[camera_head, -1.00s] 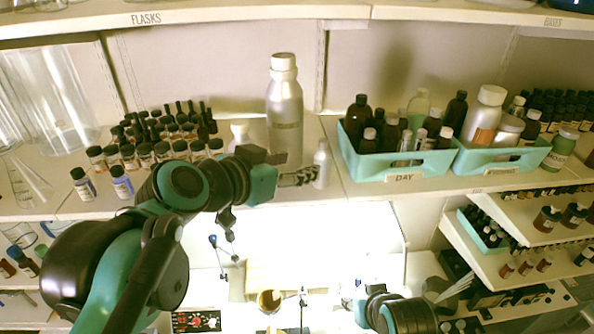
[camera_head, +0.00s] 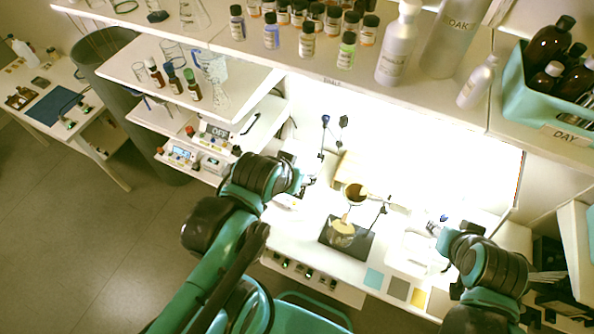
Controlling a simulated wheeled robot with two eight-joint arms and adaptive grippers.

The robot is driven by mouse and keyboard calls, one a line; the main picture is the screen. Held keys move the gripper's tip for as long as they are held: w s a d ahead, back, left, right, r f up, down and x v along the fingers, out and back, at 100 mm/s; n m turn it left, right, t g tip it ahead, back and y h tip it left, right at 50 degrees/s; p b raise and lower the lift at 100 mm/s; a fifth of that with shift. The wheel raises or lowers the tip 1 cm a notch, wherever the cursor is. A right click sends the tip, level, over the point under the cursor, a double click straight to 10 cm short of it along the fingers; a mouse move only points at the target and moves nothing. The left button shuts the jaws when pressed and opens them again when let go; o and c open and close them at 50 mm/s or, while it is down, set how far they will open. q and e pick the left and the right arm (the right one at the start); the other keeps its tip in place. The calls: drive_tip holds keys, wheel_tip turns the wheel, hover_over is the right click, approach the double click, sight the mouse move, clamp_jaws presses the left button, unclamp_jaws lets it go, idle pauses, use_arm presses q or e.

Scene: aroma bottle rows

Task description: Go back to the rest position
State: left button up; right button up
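My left gripper (camera_head: 303,184) is at the end of the arm from the left, low over the left part of the bright work surface (camera_head: 290,232). No object shows in it, but its fingers are small and pale against the glare. My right gripper (camera_head: 436,228) is over the right part of the same surface, and its fingers are washed out by the light. Both grippers are below the upper shelf and well apart from its bottles.
A brown cup (camera_head: 355,193) and a dark mat (camera_head: 333,240) are between my grippers. Shelves with glassware stand at left; floor (camera_head: 90,240) is open there.

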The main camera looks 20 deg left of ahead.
wheel_tip(320, 180, down, 36)
drive_tip(key=b, duration=3.5)
drive_tip(key=shift+r+b, duration=0.15)
drive_tip(key=shift+b, duration=0.2)
